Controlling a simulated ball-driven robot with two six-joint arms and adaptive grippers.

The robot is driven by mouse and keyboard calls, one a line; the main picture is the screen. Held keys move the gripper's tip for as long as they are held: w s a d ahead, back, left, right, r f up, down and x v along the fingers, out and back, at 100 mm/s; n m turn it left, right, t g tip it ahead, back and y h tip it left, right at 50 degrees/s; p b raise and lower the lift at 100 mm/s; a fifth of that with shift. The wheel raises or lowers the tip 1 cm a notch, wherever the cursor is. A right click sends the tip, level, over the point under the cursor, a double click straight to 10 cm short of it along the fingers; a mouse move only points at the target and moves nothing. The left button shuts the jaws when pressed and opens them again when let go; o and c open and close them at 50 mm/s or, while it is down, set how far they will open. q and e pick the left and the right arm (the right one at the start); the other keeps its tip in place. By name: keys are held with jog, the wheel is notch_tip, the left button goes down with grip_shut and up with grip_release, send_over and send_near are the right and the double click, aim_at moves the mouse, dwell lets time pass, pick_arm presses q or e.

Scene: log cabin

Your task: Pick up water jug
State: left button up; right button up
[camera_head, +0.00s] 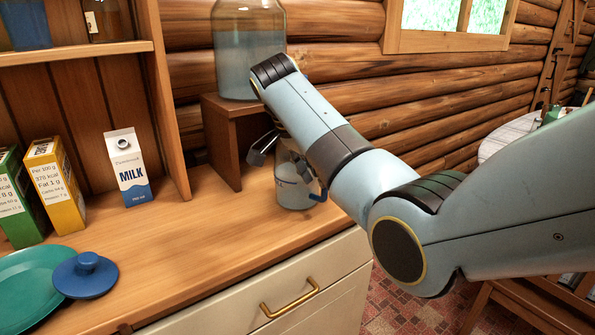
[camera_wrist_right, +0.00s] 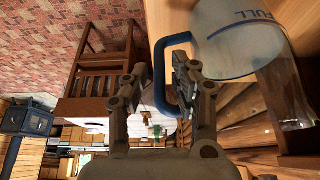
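The water jug (camera_head: 293,190) is a small pale blue-white vessel with a blue handle, standing upright on the wooden counter beside a wooden riser. My right gripper (camera_head: 287,160) is at the jug, fingers spread, with my arm coming down from the right and hiding part of the jug's top. In the right wrist view, the jug (camera_wrist_right: 238,40) shows at the upper right with blue "FULL" lettering. Its blue handle lies between the open fingers of my right gripper (camera_wrist_right: 161,72), close to the right finger; I cannot tell whether they touch. My left gripper is not in view.
A large glass water container (camera_head: 248,55) stands on the wooden riser (camera_head: 223,150) behind the jug. A milk carton (camera_head: 128,168), a yellow box (camera_head: 55,187), a green box (camera_head: 18,200), a teal plate (camera_head: 25,285) and a blue lid (camera_head: 85,276) are at left. The counter's middle is clear.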

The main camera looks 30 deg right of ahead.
jog(key=x, duration=0.4)
jog(key=shift+f, duration=0.25)
grip_shut()
jog(key=shift+r, duration=0.15)
